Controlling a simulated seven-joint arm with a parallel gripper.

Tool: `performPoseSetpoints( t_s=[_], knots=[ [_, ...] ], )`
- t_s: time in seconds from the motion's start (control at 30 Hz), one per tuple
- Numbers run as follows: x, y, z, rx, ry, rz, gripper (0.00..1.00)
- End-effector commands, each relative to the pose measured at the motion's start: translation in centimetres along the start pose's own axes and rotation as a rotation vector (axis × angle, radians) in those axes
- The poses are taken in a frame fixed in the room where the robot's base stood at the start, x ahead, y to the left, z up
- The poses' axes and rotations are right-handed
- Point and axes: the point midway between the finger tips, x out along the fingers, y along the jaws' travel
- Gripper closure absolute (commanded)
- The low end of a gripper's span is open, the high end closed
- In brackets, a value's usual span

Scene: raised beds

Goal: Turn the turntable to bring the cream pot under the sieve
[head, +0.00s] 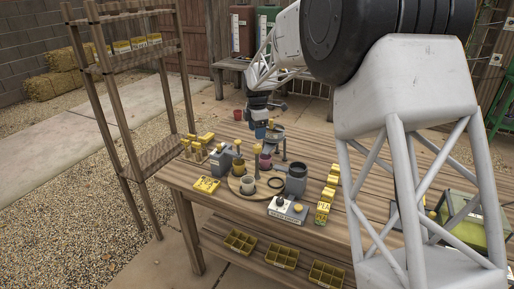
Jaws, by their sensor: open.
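The turntable (262,193) is a round wooden disc on the slatted table. The cream pot (247,186) stands on its front part. A yellow pot (239,167) stands at its back left and a pink pot (265,161) at its back right. The sieve (275,132) appears as a grey bowl on a stand behind the turntable. The cream pot is in front of it, not under it. My gripper (260,133) is open and points down above the back of the turntable, close to the sieve. Its fingertips are small, and I cannot tell whether they touch anything.
A dark grey pot (296,181) stands at the turntable's right. A grey box with knobs (287,210) is in front, and another grey box (221,160) is at the left. Yellow blocks (325,200) line the right. Yellow trays (283,257) lie on the lower shelf.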

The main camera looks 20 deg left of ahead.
Motion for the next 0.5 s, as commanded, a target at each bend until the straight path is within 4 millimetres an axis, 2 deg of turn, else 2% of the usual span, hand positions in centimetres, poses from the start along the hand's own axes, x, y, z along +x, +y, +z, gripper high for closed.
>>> performPoseSetpoints(
  t_s=[0.27,0.5],
  knots=[
    [0.1,0.0,0.0,0.001,0.000,0.000,0.37],
    [1.2,-0.1,0.0,0.002,0.000,-0.001,0.37]
  ],
)
